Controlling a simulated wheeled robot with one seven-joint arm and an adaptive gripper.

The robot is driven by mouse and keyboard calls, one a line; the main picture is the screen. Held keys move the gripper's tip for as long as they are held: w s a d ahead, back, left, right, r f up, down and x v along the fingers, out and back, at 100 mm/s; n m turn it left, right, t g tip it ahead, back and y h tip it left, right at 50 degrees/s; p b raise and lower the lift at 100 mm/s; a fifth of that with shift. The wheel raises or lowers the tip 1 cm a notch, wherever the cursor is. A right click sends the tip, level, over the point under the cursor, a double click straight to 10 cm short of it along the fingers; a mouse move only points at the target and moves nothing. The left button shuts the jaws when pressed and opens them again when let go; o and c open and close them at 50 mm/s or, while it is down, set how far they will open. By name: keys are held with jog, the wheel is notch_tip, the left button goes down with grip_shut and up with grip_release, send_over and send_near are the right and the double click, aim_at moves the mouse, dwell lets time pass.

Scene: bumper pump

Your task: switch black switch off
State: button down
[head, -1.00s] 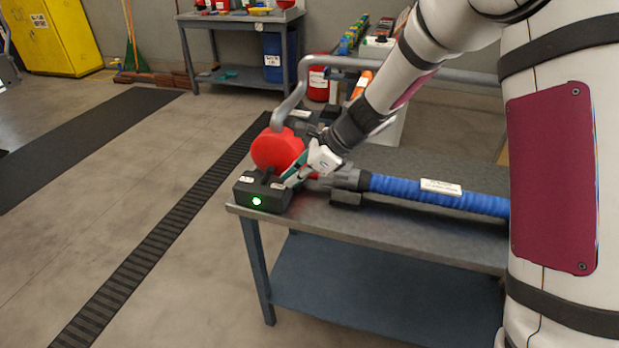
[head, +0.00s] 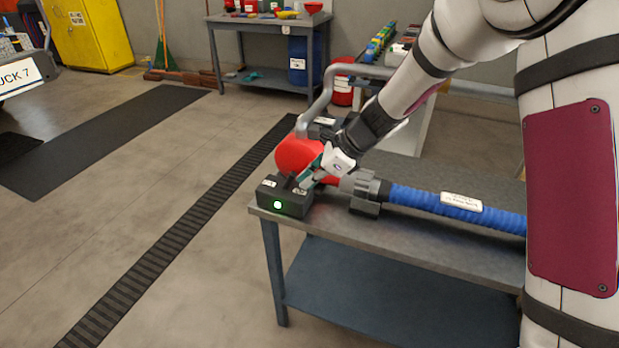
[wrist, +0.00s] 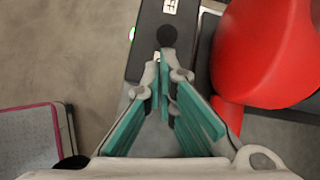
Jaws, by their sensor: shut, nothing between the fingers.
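The black switch box (head: 284,201) sits at the left front corner of the grey bench, with a green light lit on its front. Its black lever (head: 283,180) stands up from the top, between two white labels. In the wrist view the lever's round black knob (wrist: 167,36) is just beyond my fingertips. My gripper (head: 305,184) is shut and empty, pointing down at the box's right side. Its teal-padded fingers (wrist: 165,72) also show in the wrist view. I cannot tell whether the tips touch the lever.
A red round pump body (head: 296,155) is close behind the box and right of my fingers in the wrist view (wrist: 262,55). A grey pipe (head: 325,90) rises behind it. A blue hose (head: 428,200) runs right along the bench. Floor to the left is open.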

jog(key=shift+a+r+g+h+p, duration=0.4)
jog(key=shift+h+p, duration=0.4)
jog(key=shift+p, duration=1.75)
jog(key=shift+w+a+r+h+p, duration=0.15)
jog(key=shift+r+h+p, duration=0.15)
jog(key=shift+p, duration=0.5)
jog(key=p, duration=0.1)
jog(key=a+h+p, duration=0.1)
jog(key=p, duration=0.1)
jog(key=shift+w+r+h, duration=0.1)
jog(key=shift+r+h, duration=0.2)
jog(key=shift+r, duration=0.05)
jog(key=shift+w+a+r+g+h, duration=0.1)
jog(key=shift+w+a+g+h, duration=0.1)
jog(key=shift+a+g+h, duration=0.25)
jog(key=shift+w+a+r+g+h, duration=0.1)
jog(key=shift+w+a+g+h, duration=0.1)
jog(key=shift+h, duration=0.45)
jog(key=shift+w+a+r+g+h+b, duration=0.1)
jog(key=shift+w+a+g+h+b, duration=0.2)
jog(key=shift+a+h+b, duration=0.55)
jog(key=shift+s+d+r+p, duration=0.1)
jog(key=shift+d+r+p, duration=0.1)
jog(key=shift+d+p, duration=0.15)
